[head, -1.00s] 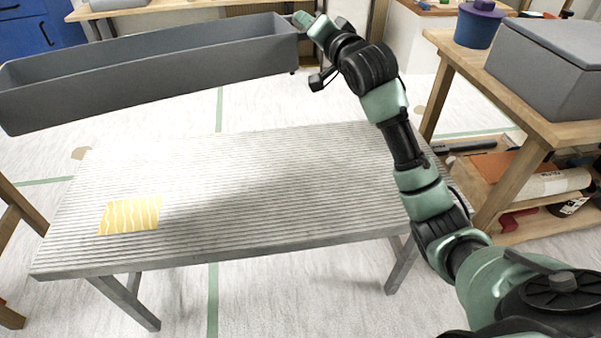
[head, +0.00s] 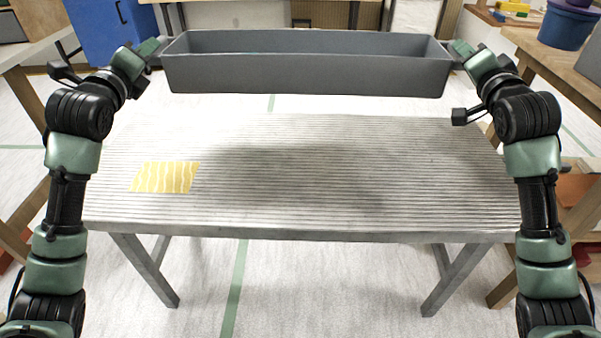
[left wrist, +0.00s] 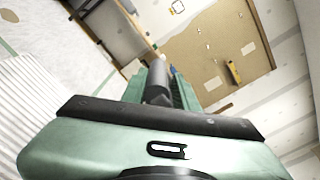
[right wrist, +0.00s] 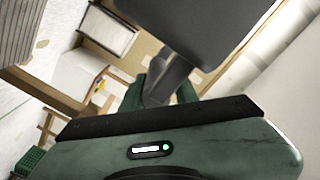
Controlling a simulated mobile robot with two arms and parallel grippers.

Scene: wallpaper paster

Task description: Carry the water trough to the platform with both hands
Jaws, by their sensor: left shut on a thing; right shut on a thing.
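The water trough (head: 305,75) is a long grey open box, held level in the air above the far side of the platform in the head view. My left gripper (head: 155,48) is shut on its left end and my right gripper (head: 457,50) is shut on its right end. The trough's underside or end (right wrist: 205,25) shows in the right wrist view beyond my right gripper (right wrist: 165,85). In the left wrist view my left gripper (left wrist: 158,85) shows against it. The platform (head: 330,205) is a ribbed grey table below, with a shadow on it.
A yellow wavy-patterned patch (head: 165,177) lies on the left of the platform; the rest of its top is bare. A wooden bench with a blue tub (head: 567,25) stands at the right. A blue cabinet (head: 105,28) stands at the back left.

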